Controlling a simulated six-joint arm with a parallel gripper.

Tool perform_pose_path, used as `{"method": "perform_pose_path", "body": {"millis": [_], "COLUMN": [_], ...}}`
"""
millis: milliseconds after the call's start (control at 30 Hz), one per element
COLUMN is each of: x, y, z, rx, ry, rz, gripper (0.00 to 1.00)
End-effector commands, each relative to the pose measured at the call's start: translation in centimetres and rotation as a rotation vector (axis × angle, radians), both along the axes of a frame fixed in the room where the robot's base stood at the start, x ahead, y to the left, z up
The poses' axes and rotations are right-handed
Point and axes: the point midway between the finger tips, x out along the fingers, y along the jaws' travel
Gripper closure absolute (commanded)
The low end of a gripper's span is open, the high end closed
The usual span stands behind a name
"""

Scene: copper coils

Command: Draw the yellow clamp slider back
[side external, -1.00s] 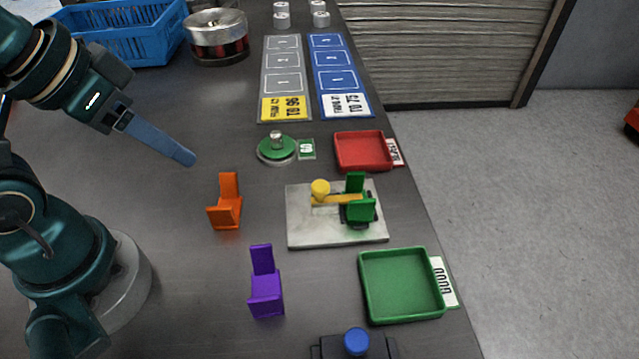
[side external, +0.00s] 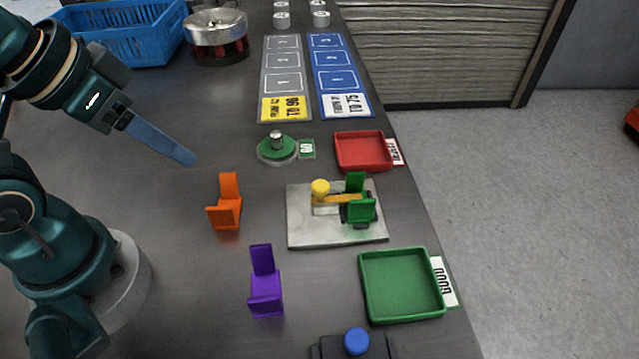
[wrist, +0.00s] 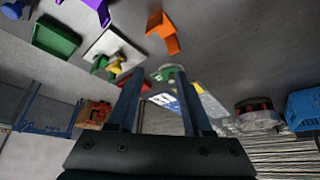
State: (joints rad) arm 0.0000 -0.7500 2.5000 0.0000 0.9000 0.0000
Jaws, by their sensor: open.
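The yellow clamp slider (side external: 337,199) has a round yellow knob (side external: 320,187) at its left end. It lies on a pale metal plate (side external: 305,230), and its right end meets a green bracket (side external: 362,208) on the same plate. The slider also shows in the wrist view (wrist: 115,63), small and partly overlapped by green parts. My gripper (side external: 190,158) is in the air to the upper left of the plate, apart from the slider. In the wrist view its two fingers (wrist: 160,100) stand apart with nothing between them.
An orange bracket (side external: 227,210) and a purple bracket (side external: 265,290) stand left of the plate. A red tray (side external: 360,168) is behind it, a green tray (side external: 400,312) in front. A green round stand (side external: 265,155) with a metal piece is behind. A blue-knobbed block (side external: 356,342) is at the front edge.

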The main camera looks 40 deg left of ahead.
Motion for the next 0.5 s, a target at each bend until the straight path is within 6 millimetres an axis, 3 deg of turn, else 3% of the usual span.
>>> {"method": "perform_pose_path", "body": {"millis": [67,100,133,300,500], "x": [0.0,0.0,0.0,-0.2,1.8], "y": [0.0,0.0,0.0,0.0,-0.2], "z": [0.0,0.0,0.0,0.1,3.0], "rx": [0.000,0.000,0.001,0.046,0.177], "ry": [0.000,0.000,0.000,0.009,0.001], "rz": [0.000,0.000,-0.003,-0.086,-0.346], "gripper": [0.50,0.39,0.36,0.36,0.36]}}
